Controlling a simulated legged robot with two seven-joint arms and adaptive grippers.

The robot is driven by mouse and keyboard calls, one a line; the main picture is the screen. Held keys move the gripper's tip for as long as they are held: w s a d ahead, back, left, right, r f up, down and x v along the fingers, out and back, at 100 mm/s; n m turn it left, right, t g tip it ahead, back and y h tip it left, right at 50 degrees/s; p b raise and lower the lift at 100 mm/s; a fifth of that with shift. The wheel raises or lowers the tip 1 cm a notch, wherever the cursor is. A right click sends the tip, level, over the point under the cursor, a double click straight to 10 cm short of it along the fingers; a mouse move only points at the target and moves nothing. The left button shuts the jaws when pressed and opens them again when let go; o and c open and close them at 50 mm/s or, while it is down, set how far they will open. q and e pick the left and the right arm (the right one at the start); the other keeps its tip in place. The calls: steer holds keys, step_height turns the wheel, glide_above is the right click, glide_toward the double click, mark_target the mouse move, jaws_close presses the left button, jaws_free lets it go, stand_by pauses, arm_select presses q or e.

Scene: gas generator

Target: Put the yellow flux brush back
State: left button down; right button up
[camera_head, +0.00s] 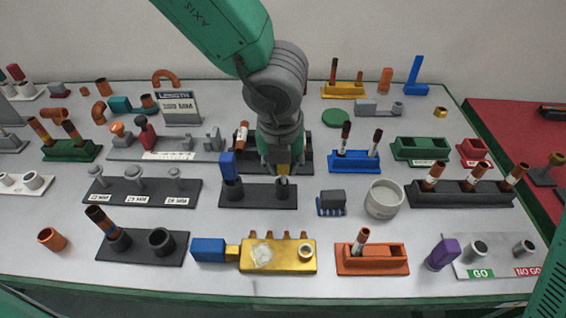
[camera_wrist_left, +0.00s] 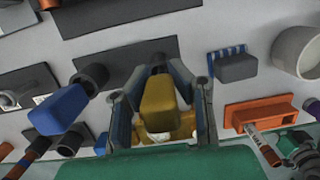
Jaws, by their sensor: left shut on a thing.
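My left gripper (camera_head: 283,165) points down over the right cup of a black two-cup stand (camera_head: 258,203) in the middle of the table. It is shut on the yellow flux brush (camera_head: 284,169), whose block-shaped yellow handle (camera_wrist_left: 160,105) fills the space between the fingers in the left wrist view. The brush's lower end is hidden, so I cannot tell whether it is inside the cup. A blue-handled brush (camera_head: 228,165) stands in the left cup; it also shows in the wrist view (camera_wrist_left: 58,108). My right gripper is not in view.
In front lies a gold block (camera_head: 278,268) with a blue-handled part (camera_head: 208,250) beside it. A grey block on a blue rack (camera_head: 331,203) and a white bowl (camera_head: 384,199) stand to the right. A black rack with white labels (camera_head: 143,198) is left of the stand.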

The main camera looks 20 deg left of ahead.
arm_select(q)
steer(key=c, duration=1.4)
jaws_free()
steer(key=shift+o, duration=0.2)
steer(key=shift+a, duration=0.15)
steer(key=shift+a+r, duration=0.1)
steer(key=shift+r, duration=0.15)
step_height(320, 180, up, 12)
steer(key=s+p, duration=0.2)
steer(key=p, duration=0.1)
steer(key=shift+s+r, duration=0.1)
